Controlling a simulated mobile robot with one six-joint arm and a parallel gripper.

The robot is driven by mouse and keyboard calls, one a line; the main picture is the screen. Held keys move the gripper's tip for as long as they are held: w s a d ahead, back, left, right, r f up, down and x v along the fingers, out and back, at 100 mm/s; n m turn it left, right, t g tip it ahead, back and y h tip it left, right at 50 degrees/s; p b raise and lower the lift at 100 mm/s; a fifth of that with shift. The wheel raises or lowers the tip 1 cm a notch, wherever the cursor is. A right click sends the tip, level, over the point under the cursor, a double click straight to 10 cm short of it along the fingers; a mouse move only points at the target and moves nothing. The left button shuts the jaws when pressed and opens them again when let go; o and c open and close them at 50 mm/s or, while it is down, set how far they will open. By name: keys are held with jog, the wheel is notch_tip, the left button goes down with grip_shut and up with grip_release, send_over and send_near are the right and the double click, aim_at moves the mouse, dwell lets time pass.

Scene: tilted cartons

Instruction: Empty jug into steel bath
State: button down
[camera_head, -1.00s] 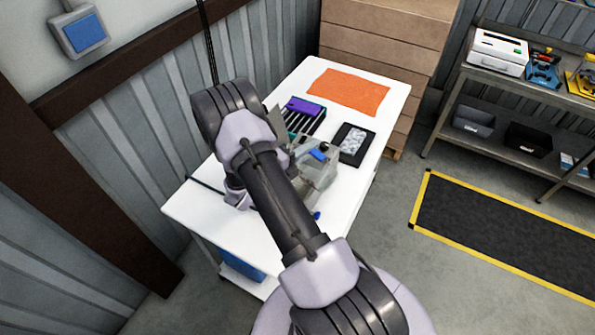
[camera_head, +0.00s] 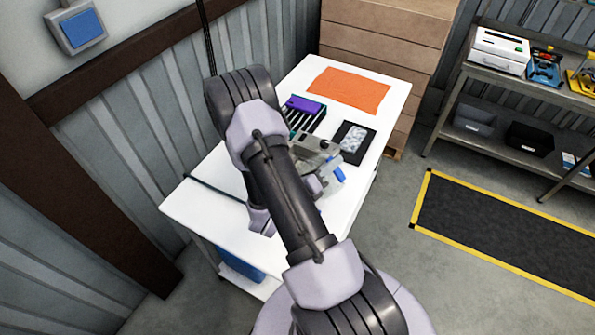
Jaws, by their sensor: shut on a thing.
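A pale jug-like piece with blue on it (camera_head: 335,172) shows at the right side of my forearm, over the white table; I take it to be the jug. It looks tilted, but its mouth and contents cannot be made out. My gripper (camera_head: 324,173) is mostly hidden by my arm and is shut on the jug. A grey metallic body with a small black knob (camera_head: 316,142) is just behind it, probably part of the steel bath. Most of the bath is hidden behind my arm and the jug, so I cannot tell whether the jug is over its opening.
The white table (camera_head: 215,205) also holds an orange mat (camera_head: 348,89), a purple-topped rack (camera_head: 305,105) and a black tray with pale contents (camera_head: 354,139). A corrugated wall is close on the left. The table's near left part is mostly clear, with a dark cable.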

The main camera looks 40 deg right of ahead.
aim_at(339, 173)
jog(key=s+f+m+b, duration=0.2)
jog(key=s+m+b, duration=0.1)
jog(key=shift+f+m+b, duration=0.1)
jog(key=shift+m+b, duration=0.2)
jog(key=s+f+m+b, duration=0.6)
jog(key=f+b, duration=0.3)
jog(key=b, duration=0.2)
jog(key=shift+s+a+f+m+t+h, duration=0.2)
jog(key=shift+s+f+m+t+h, duration=0.15)
jog(key=shift+m, duration=0.25)
jog(key=shift+w, duration=0.1)
